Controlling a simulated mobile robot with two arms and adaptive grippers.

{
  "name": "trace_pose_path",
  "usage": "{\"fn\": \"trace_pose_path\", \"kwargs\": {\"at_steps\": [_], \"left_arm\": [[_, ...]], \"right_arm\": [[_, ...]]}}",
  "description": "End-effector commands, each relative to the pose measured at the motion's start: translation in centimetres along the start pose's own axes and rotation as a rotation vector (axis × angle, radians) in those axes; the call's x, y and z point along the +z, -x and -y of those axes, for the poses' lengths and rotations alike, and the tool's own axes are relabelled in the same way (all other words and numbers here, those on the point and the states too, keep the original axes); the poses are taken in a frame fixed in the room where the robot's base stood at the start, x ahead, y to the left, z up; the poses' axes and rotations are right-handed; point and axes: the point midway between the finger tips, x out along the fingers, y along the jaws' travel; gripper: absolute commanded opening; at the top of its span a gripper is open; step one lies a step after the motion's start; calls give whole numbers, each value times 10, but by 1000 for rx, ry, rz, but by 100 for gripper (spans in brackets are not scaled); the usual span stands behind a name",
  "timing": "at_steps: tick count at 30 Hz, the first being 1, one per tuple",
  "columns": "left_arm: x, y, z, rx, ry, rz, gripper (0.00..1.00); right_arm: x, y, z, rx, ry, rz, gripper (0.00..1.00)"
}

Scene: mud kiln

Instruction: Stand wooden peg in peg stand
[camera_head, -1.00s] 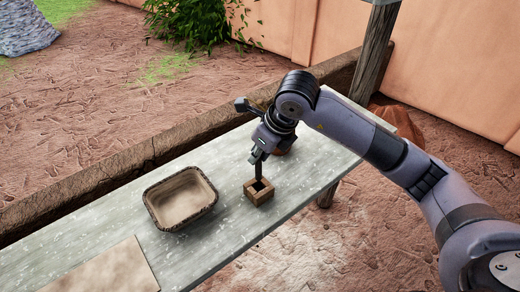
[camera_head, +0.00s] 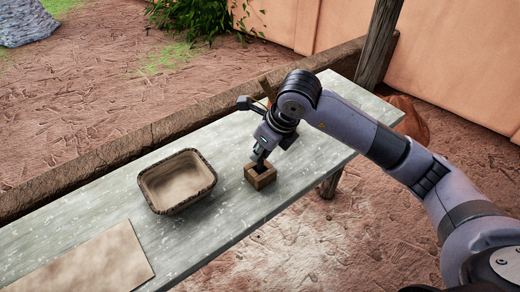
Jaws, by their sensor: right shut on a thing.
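The peg stand (camera_head: 260,178) is a small square wooden block with a dark opening in its top, standing on the grey table. My right gripper (camera_head: 260,159) points down directly over the stand, its tips at or just above the opening. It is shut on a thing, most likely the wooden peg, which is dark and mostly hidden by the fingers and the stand. I cannot tell how deep the peg is in the opening. My left gripper is not in view.
A brown rectangular basket (camera_head: 211,186) stands left of the stand on the long grey table (camera_head: 215,228). A flat tan board (camera_head: 85,262) lies at the near left. A low earthen wall runs behind, and a wooden post (camera_head: 378,45) stands at the back right.

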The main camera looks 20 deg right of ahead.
Motion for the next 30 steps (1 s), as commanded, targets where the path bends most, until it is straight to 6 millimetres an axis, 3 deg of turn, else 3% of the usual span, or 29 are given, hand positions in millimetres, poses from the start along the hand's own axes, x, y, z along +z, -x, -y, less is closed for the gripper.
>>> {"fn": "trace_pose_path", "kwargs": {"at_steps": [5,6,15,25,30], "left_arm": [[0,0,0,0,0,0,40],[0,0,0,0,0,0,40],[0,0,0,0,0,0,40],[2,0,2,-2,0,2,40],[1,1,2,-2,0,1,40]], "right_arm": [[0,1,0,0,0,0,0],[0,1,0,0,0,0,16],[0,0,0,0,0,0,36],[0,2,0,0,0,0,37],[1,21,1,-2,1,4,37]]}}
